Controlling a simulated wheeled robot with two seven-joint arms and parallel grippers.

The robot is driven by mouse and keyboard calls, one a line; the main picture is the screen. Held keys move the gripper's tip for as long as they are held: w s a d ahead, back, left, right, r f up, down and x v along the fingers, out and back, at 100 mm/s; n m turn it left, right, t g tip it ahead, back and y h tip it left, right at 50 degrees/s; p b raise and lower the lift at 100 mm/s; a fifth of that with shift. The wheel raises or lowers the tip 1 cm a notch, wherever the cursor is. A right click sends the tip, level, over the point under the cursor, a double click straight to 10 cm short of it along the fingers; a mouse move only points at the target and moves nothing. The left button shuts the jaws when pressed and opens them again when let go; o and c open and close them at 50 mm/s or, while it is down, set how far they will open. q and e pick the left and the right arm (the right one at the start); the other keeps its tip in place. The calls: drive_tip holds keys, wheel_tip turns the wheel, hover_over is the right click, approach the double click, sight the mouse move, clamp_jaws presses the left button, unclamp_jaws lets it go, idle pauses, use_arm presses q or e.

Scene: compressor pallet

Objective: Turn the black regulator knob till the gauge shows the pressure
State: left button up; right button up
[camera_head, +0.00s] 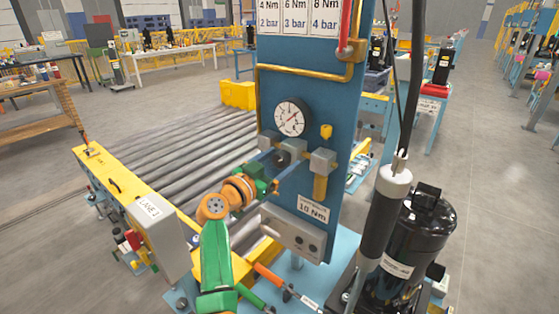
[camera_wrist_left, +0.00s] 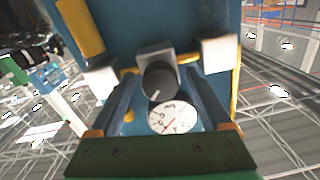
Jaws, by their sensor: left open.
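The black regulator knob (camera_wrist_left: 159,81) has a white mark on its face and sits on a grey block on the blue panel (camera_head: 310,105). In the head view the knob (camera_head: 284,157) is partly hidden by my left gripper (camera_head: 278,160). The round white gauge (camera_head: 292,118) is above the knob on the panel; its red needle points to the upper right. The gauge (camera_wrist_left: 174,117) also shows in the left wrist view, upside down. My left gripper (camera_wrist_left: 165,90) is open, with one finger on each side of the knob. I cannot tell whether they touch it. My right gripper is not in view.
Pressure cards (camera_head: 296,17) are at the panel's top. A black compressor (camera_head: 415,240) and a hanging cylindrical tool (camera_head: 384,215) stand at the right of the panel. A roller conveyor (camera_head: 165,135) lies behind my left arm. Fittings and yellow pipes flank the knob closely.

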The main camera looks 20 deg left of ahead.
use_arm(q)
clamp_jaws()
